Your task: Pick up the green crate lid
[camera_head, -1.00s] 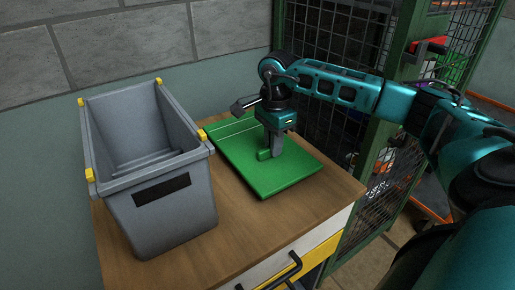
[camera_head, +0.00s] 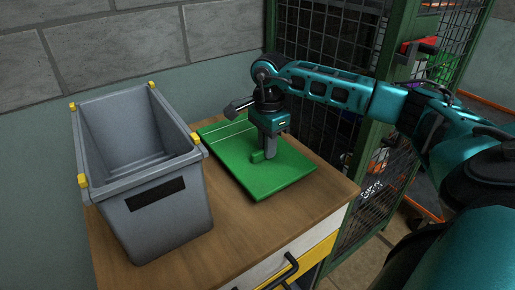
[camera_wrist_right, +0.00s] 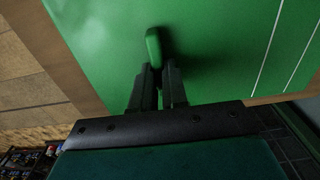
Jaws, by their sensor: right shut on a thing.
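The green crate lid (camera_head: 278,181) lies flat on the wooden cabinet top, to the right of the grey crate. A small upright green handle (camera_head: 257,156) stands up from its middle. My right gripper (camera_head: 268,155) comes down from above and is shut on this handle. In the right wrist view the two dark fingers (camera_wrist_right: 158,88) close around the handle (camera_wrist_right: 153,48), and the green lid surface (camera_wrist_right: 100,35) fills the upper part. I cannot see a gap under the lid. My left gripper is not in view.
An open grey crate (camera_head: 160,232) with yellow corner clips stands on the left of the wooden top (camera_head: 240,235). A wall (camera_head: 120,45) is behind. A green-framed mesh cage (camera_head: 325,45) stands close behind and right of the cabinet. A drawer handle (camera_head: 283,272) sticks out in front.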

